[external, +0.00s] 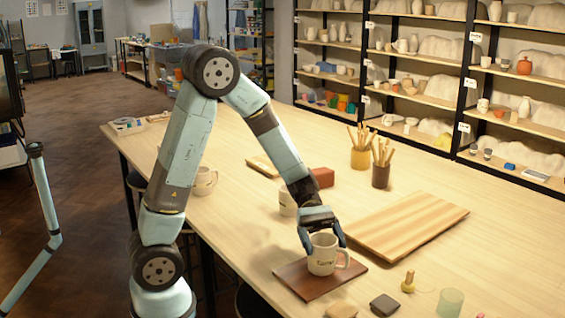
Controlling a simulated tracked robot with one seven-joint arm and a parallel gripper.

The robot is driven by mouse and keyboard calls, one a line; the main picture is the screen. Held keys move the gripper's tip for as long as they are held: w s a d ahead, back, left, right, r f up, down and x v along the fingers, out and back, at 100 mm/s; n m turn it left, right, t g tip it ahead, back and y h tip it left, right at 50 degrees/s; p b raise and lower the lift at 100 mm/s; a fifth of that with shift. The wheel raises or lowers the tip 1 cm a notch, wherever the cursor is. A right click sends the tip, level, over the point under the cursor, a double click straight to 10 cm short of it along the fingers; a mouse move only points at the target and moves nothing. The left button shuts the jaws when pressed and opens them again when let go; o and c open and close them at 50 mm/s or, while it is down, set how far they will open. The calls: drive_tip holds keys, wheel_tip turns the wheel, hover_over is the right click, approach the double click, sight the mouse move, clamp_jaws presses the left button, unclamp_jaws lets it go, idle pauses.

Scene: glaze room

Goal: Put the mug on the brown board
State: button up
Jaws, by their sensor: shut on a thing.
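A white mug (322,260) with dark lettering and its handle to the right is between the fingers of my gripper (323,240). My gripper points down and is shut on the mug near its rim. The mug is upright over the dark brown board (298,281), near its middle. Its base looks to be at the board's surface, but I cannot tell whether it rests there or hangs just above. The board lies flat near the table's front edge.
A striped light wooden board (415,222) lies to the right. Behind are a red block (321,177), pots of tools (381,176), and other pale mugs (204,181). A spool (408,282), a dark block (384,305) and a green translucent cup (449,302) stand at the front right.

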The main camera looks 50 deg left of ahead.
drive_tip(key=shift+f, duration=0.15)
drive_tip(key=o, duration=1.4)
drive_tip(key=shift+w+a+r, duration=0.15)
drive_tip(key=shift+a+r, duration=0.1)
drive_tip(key=shift+a, duration=0.15)
drive_tip(key=v, duration=1.1)
drive_tip(key=shift+s+a+r+m+t+y, duration=1.75)
drive_tip(key=shift+s+a+m+y, duration=0.5)
drive_tip(key=shift+s, duration=0.85)
drive_tip(key=shift+s+a+r+m+t+y, duration=1.7)
drive_tip(key=shift+s+a+m+y, duration=0.5)
drive_tip(key=shift+s, duration=0.95)
drive_tip(key=shift+s+a+r+m+t+y, duration=1.85)
drive_tip(key=shift+s+m, duration=0.6)
drive_tip(key=shift+s, duration=0.65)
drive_tip(key=shift+a+f, duration=0.1)
